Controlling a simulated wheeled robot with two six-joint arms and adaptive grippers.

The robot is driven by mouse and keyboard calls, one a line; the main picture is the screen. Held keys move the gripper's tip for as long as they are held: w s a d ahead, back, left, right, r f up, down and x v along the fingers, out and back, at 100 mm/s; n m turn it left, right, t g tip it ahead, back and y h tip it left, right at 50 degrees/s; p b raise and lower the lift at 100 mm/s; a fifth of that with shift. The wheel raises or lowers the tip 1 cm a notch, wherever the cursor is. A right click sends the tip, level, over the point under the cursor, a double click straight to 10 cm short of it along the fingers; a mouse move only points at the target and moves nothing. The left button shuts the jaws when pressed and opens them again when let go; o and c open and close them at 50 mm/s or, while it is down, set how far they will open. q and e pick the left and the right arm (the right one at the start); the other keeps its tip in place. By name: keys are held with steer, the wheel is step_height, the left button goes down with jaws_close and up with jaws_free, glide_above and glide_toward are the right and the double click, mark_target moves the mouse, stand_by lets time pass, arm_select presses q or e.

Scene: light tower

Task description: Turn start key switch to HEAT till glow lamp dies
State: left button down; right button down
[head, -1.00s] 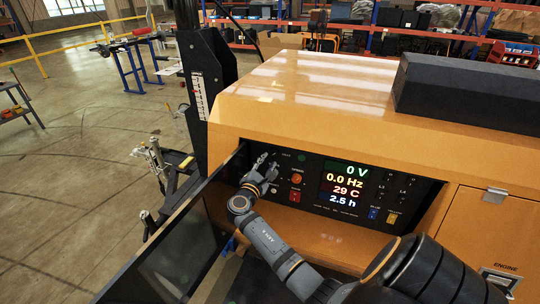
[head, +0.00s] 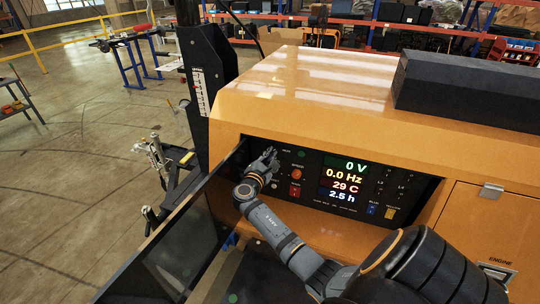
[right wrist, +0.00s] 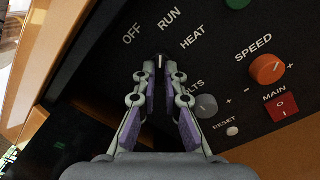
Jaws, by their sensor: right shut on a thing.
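The start key switch (right wrist: 160,60) is a small dark knob with a white line, between the fingertips in the right wrist view. The words OFF, RUN and HEAT arc around it; the line points up the picture, roughly towards RUN. My right gripper (right wrist: 160,74) is shut on the switch, fingers on both its sides. In the head view my right gripper (head: 270,158) is at the panel's left end and hides the switch. A dark green round lamp (head: 301,154) is right of it and looks unlit; it also shows at the right wrist view's top edge (right wrist: 237,3). My left gripper is out of view.
The control panel (head: 327,203) is recessed in the orange housing (head: 300,110). An open dark door (head: 175,245) stands close left of my arm. The orange SPEED knob (right wrist: 267,69), VOLTS knob (right wrist: 206,107) and red MAIN switch (right wrist: 281,104) sit close right of the gripper.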

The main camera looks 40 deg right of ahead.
steer(key=shift+f, duration=0.1)
steer(key=shift+m+b, duration=4.5)
steer(key=shift+b, duration=0.6)
steer(key=c, duration=1.4)
jaws_free()
steer(key=shift+c, duration=0.2)
